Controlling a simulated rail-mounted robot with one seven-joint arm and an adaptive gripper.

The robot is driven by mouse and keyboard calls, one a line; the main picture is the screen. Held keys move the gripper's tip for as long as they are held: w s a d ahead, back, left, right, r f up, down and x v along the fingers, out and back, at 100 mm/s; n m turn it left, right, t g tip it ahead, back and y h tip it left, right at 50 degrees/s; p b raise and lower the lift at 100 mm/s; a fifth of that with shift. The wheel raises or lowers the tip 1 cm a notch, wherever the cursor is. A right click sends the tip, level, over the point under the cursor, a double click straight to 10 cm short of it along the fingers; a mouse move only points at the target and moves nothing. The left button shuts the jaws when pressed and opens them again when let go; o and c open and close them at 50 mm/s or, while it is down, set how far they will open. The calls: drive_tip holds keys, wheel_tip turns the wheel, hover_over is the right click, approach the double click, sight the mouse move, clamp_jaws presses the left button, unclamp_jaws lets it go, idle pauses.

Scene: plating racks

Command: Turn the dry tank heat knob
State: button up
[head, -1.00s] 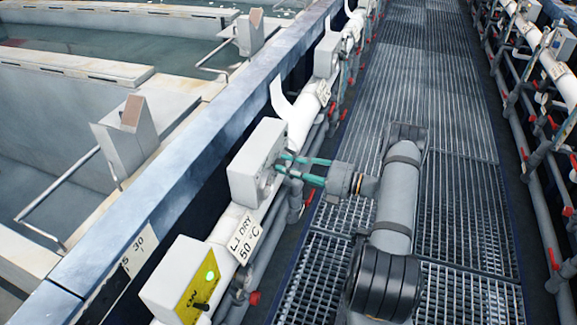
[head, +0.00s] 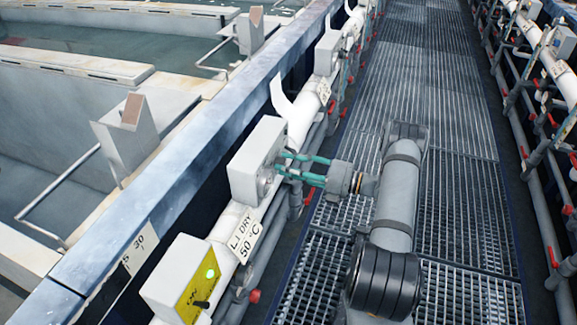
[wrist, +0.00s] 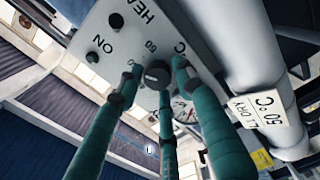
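My gripper (head: 284,164) has teal fingers pointing at the box face. In the wrist view its three fingers (wrist: 158,78) stand spread around the knob, with gaps between them and the knob. The gripper looks open and empty. The fingers partly cover the panel, and whether any tip touches it is unclear.
A second box with a yellow panel and a lit green lamp (head: 210,273) sits nearer on the same white pipe (head: 228,222). Pipes with red valve handles run below. The grated walkway (head: 455,200) is clear to the right.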

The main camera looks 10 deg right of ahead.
drive_tip(key=v, duration=1.2)
drive_tip(key=shift+w, duration=0.1)
drive_tip(key=shift+o, duration=1.2)
drive_tip(key=shift+w+a+f+b, duration=0.15)
drive_tip(key=shift+a+f+b, duration=0.4)
drive_tip(key=shift+b, duration=0.05)
drive_tip(key=shift+o, duration=0.2)
drive_tip(key=shift+w+a+r+b, duration=0.1)
drive_tip(key=shift+a+b, duration=0.25)
drive_tip(key=shift+b, duration=0.35)
drive_tip(key=w+a+n, duration=0.2)
drive_tip(key=n, duration=0.1)
drive_tip(key=w+a+n+p, duration=0.1)
drive_tip(key=w+a+n, duration=0.1)
drive_tip(key=a+n, duration=0.1)
drive_tip(key=w+a+r+n+t+p, duration=0.1)
drive_tip(key=w+a+n, duration=0.1)
drive_tip(key=a+n, duration=0.1)
drive_tip(key=shift+a+n+h, duration=0.1)
drive_tip(key=shift+n+h, duration=0.2)
drive_tip(key=shift+h, duration=0.1)
